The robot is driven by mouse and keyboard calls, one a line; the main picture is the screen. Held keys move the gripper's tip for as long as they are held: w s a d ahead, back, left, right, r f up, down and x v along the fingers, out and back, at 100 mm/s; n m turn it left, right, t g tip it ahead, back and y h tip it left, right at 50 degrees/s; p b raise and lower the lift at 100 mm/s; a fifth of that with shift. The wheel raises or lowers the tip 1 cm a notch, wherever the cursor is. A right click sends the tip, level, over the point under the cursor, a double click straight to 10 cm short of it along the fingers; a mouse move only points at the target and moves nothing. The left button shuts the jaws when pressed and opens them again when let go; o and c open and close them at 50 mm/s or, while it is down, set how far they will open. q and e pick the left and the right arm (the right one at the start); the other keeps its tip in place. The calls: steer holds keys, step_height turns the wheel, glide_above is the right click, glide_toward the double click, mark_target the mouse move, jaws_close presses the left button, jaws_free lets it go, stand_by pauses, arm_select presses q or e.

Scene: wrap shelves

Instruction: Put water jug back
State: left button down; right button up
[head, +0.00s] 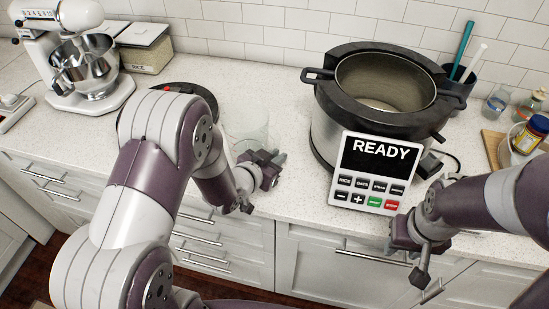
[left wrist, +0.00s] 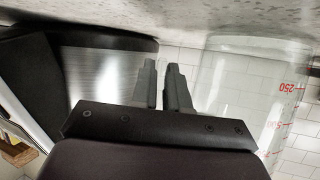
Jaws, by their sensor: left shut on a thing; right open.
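The clear water jug (head: 248,128) is at the counter, left of the cooker and partly behind my left arm. In the left wrist view the jug (left wrist: 250,80) shows upside down with red measuring marks. My left gripper (head: 272,172) is at the jug's side, its fingers (left wrist: 163,85) nearly together and shut on the jug; the gripped part is see-through and hard to make out. The jug's base is at or just above the counter; I cannot tell which. My right gripper (head: 416,252) is open and empty, below the cooker's panel at the counter's front edge.
The open-topped cooker (head: 325,125) has a panel reading READY (head: 378,172). A stand mixer (head: 75,55) and rice container (head: 146,48) stand back left. A dark round item (head: 190,92) is behind my left arm. Jars (head: 530,135) and a utensil cup (head: 458,80) stand right.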

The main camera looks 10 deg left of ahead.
arm_select(q)
steer(key=shift+w+f, duration=0.1)
steer(key=shift+f, duration=0.05)
steer(key=c, duration=1.5)
jaws_free()
steer(key=shift+f, duration=0.1)
steer(key=shift+c, duration=0.2)
steer(key=o, duration=0.4)
